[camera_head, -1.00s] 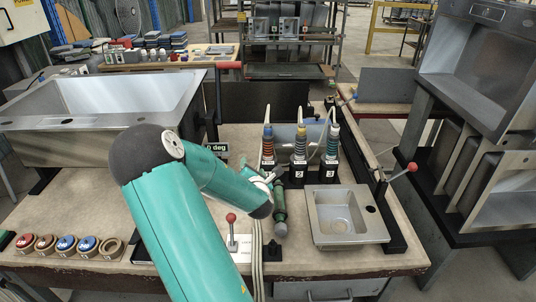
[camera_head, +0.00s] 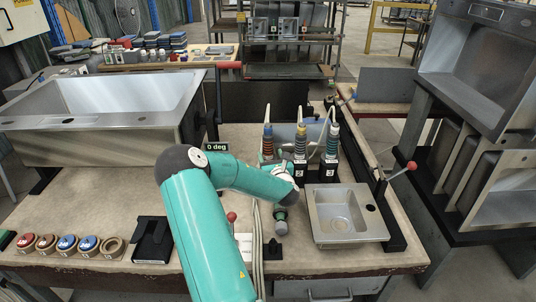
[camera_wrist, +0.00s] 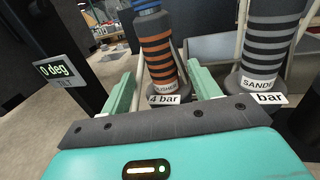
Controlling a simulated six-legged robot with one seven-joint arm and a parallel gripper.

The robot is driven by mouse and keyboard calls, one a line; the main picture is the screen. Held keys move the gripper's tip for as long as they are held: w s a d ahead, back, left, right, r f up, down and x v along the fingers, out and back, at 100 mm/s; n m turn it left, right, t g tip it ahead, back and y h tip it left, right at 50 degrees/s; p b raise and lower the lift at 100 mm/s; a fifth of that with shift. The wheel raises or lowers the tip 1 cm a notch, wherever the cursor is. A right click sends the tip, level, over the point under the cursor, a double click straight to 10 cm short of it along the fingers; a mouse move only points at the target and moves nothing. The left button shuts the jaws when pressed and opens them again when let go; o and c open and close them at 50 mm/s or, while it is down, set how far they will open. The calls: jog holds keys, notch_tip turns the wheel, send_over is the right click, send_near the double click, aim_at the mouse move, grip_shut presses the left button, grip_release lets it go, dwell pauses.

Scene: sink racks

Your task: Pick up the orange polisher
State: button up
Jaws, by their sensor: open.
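The orange polisher (camera_head: 268,143) stands upright at the left of a row of three hose-fed tools in the head view. It has orange bands on a dark body and a blue top. In the wrist view the orange polisher (camera_wrist: 157,47) rises between the two teal fingers of my gripper (camera_wrist: 161,70), beyond a "4 bar" label. The fingers are apart and the gripper is open. I cannot tell whether either finger touches the tool. In the head view my wrist hides the fingers.
A sander (camera_wrist: 268,45) with grey bands stands close to the right of the polisher. A "0 deg" sign (camera_wrist: 59,71) is at the left. A small metal sink (camera_head: 343,215) lies to the right on the bench, and a large basin (camera_head: 100,105) is at the left.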

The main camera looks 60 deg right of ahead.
aim_at(269, 149)
jog(key=x, duration=0.5)
jog(key=shift+d+r, duration=0.2)
jog(key=shift+d, duration=0.05)
jog(key=c, duration=1.3)
jog(key=shift+r, duration=0.1)
jog(key=shift+c, duration=0.2)
